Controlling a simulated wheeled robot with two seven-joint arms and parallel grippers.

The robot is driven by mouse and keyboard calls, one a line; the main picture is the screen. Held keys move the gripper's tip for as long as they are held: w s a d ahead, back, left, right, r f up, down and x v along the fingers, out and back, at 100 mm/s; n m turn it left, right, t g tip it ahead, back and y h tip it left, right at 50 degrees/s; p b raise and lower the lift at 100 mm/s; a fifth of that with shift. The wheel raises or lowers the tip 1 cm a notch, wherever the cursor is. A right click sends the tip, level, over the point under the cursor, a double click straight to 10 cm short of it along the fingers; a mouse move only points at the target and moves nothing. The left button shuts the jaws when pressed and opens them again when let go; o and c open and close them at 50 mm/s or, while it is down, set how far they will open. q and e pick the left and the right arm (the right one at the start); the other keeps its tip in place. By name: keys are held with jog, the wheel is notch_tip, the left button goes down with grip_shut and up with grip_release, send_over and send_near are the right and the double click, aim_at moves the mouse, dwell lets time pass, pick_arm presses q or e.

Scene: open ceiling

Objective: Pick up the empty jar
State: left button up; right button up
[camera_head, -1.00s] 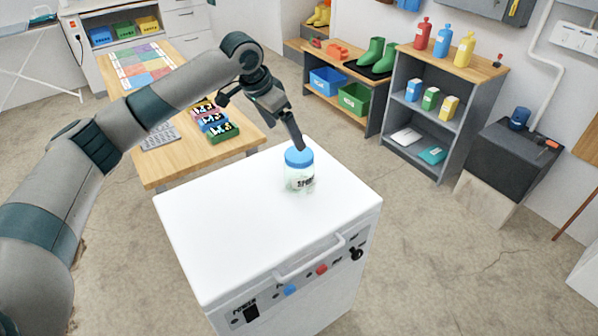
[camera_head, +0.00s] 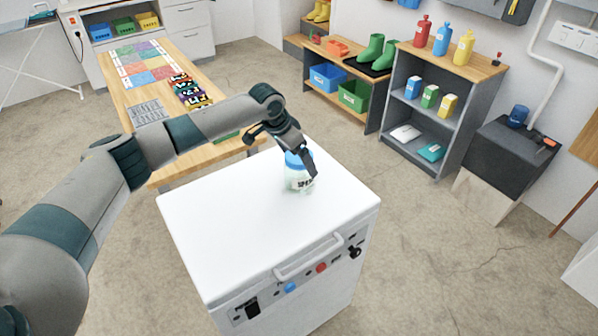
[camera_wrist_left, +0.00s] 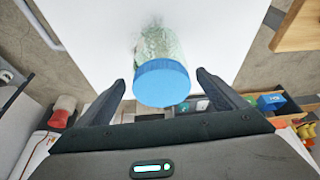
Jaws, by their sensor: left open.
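The jar (camera_head: 298,183) is clear with a blue lid and a dark-lettered label. It stands upright on the white top of the cabinet (camera_head: 235,225), near its far edge. My left gripper (camera_head: 305,170) is open at the jar, with one finger in front of the jar's right side in the head view. In the left wrist view the blue lid (camera_wrist_left: 161,82) lies between the two spread fingers of the left gripper (camera_wrist_left: 160,90), with a gap on each side. Contact with the jar does not show. My right gripper is out of view.
The cabinet has a front handle (camera_head: 310,257) and control buttons. A grey shelf (camera_head: 440,120) with bottles stands at right. The left part of the cabinet top is clear.

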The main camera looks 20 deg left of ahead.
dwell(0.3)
pick_arm(q)
jog(key=shift+w+f, duration=0.1)
jog(key=shift+f, duration=0.15)
jog(key=p+x, duration=0.2)
jog(key=x, duration=0.1)
jog(key=shift+w+d+f, duration=0.15)
jog(key=shift+w+f, duration=0.1)
jog(key=shift+f, duration=0.05)
jog(key=shift+w+f, duration=0.15)
jog(key=shift+f, duration=0.25)
jog(key=c, duration=1.3)
